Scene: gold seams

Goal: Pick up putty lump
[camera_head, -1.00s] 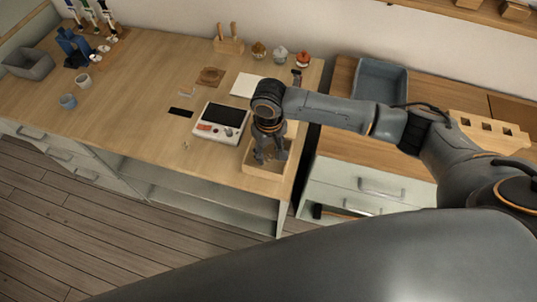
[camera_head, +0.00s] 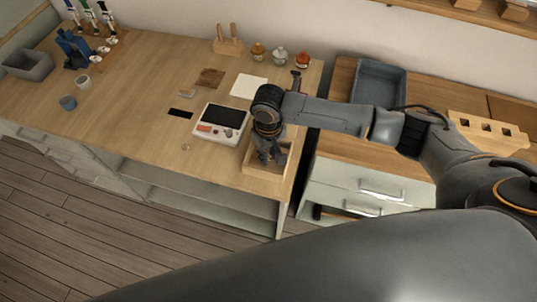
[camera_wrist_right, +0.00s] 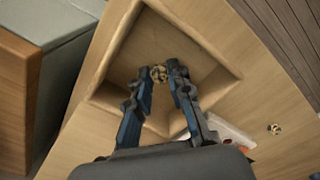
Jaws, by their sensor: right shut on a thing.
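My right gripper (camera_head: 268,160) is low inside the open wooden box (camera_head: 248,169) at the right front of the long counter. In the right wrist view my right gripper (camera_wrist_right: 160,72) has its two dark fingertips on either side of a small tan-and-dark lump (camera_wrist_right: 158,75), shut on it. I take this for the putty lump; its shape is partly hidden by the fingers. The box walls (camera_wrist_right: 196,38) surround the fingers. In the head view the lump is hidden by the gripper. My left gripper is not in view.
A white device with a dark screen (camera_head: 222,117) stands just left of the box. Another small lump (camera_wrist_right: 273,129) lies on the counter outside the box. Small jars (camera_head: 280,56) stand at the back. The counter's left middle (camera_head: 130,90) is mostly clear.

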